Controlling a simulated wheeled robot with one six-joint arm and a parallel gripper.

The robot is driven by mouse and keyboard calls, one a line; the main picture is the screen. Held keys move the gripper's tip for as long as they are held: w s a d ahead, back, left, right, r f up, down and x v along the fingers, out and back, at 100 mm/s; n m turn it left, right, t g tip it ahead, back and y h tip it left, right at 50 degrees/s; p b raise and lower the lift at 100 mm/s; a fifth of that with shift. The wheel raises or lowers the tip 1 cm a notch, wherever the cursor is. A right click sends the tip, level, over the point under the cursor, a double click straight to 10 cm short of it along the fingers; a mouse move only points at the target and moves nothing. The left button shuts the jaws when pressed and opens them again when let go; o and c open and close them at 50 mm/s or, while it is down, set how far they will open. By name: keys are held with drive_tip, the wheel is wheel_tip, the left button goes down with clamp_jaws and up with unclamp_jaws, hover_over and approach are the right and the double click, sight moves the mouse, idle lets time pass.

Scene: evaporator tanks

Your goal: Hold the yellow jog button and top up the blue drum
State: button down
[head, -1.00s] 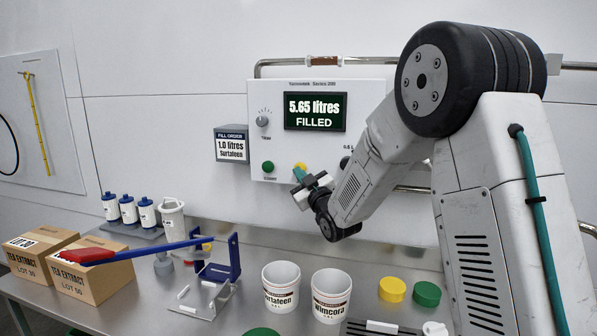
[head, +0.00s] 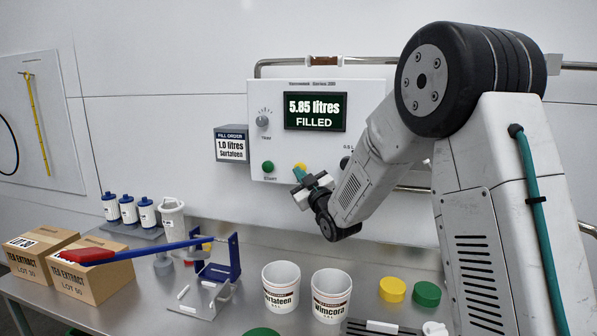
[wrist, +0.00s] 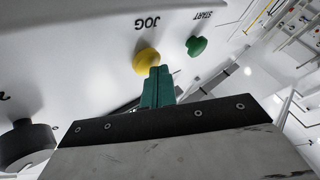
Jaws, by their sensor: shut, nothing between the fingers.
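The yellow jog button (head: 301,166) is on the white control panel (head: 345,105). It also shows in the wrist view (wrist: 146,61), beside the printed word JOG. My gripper (head: 299,175) is shut and empty, with its green fingertips (wrist: 158,74) against the button's edge, as far as I can tell. The panel display (head: 315,111) reads 5.85 litres, FILLED. The green start button (head: 268,167) is to the left of the jog button. A fill order sign (head: 231,145) reads 1.0 litres Surtafeen. I see no blue drum in these frames.
Two white tubs, Surtafeen (head: 281,288) and Wimcora (head: 332,295), stand on the steel bench below my arm. Yellow (head: 392,290) and green (head: 427,294) lids lie to their right. A red-and-blue long tool (head: 135,253) and cartons (head: 92,272) are at the left.

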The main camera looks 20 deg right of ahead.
drive_tip(key=shift+s+a, duration=0.5)
drive_tip(key=shift+s, duration=0.3)
drive_tip(key=s+a, duration=0.2)
drive_tip(key=s, duration=0.2)
drive_tip(key=shift+s+a, duration=0.1)
drive_tip(key=shift+a, duration=0.3)
idle(0.6)
